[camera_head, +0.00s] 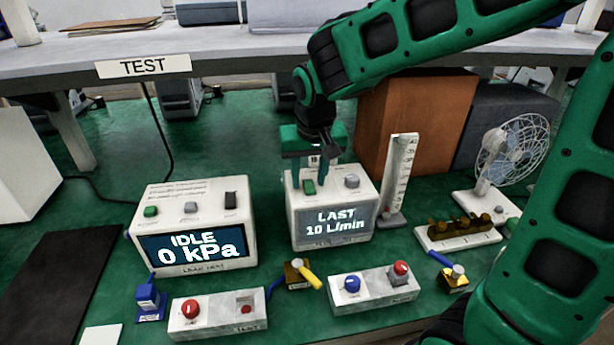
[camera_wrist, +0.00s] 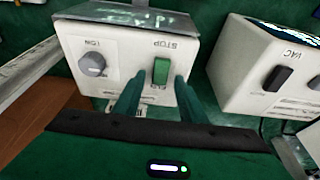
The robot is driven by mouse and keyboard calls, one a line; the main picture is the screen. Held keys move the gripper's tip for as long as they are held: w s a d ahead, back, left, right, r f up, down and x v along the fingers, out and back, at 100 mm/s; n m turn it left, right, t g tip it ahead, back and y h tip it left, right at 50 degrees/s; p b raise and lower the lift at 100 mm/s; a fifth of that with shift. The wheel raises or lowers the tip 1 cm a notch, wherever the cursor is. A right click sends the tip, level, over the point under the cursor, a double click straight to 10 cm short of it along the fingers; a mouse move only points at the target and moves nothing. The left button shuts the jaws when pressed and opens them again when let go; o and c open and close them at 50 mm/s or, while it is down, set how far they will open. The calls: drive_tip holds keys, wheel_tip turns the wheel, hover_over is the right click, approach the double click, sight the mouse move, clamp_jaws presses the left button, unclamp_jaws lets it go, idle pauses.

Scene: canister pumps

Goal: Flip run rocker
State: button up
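The green rocker (camera_head: 309,187) sits on the sloped top of the white pump box (camera_head: 291,215), whose screen reads LAST 10 L/min. In the wrist view the rocker (camera_wrist: 161,70) has STOP printed at its far end; the label at its near end is partly covered by a finger. My gripper (camera_head: 310,185) points down over this box. In the wrist view my gripper's (camera_wrist: 158,80) two teal fingers are apart, with nothing between them, and their tips flank the rocker's near end. I cannot tell whether they touch the box.
A grey knob (camera_head: 352,181) sits right of the rocker. The IDLE 0 kPa box (camera_head: 245,215) stands left, with a dark VAC rocker (camera_wrist: 277,78). A graduated column (camera_head: 400,175) and a fan (camera_head: 512,150) stand right. Button boxes (camera_head: 218,318) (camera_head: 375,290) and small valves lie in front.

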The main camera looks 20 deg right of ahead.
drive_tip(key=v, duration=1)
drive_tip(key=shift+r, duration=0.35)
drive_tip(key=s+d+f+m+g, duration=0.1)
drive_tip(key=s+d+f, duration=0.1)
drive_tip(key=s+d, duration=0.35)
drive_tip(key=s+d+f+m+g, duration=0.1)
drive_tip(key=s+d+f, duration=0.1)
drive_tip(key=d, duration=0.6)
drive_tip(key=s+d+f+m, duration=0.1)
drive_tip(key=s+d+f, duration=0.1)
drive_tip(key=s, duration=0.3)
drive_tip(key=s+d+f+m+g, duration=0.1)
drive_tip(key=s+d+f, duration=0.1)
drive_tip(key=s, duration=0.4)
drive_tip(key=s+d+f+m, duration=0.1)
drive_tip(key=s+d+f, duration=0.2)
drive_tip(key=s+d, duration=0.1)
drive_tip(key=shift+s+y, duration=0.3)
drive_tip(key=shift+s, duration=0.4)
drive_tip(key=shift+d+f, duration=0.1)
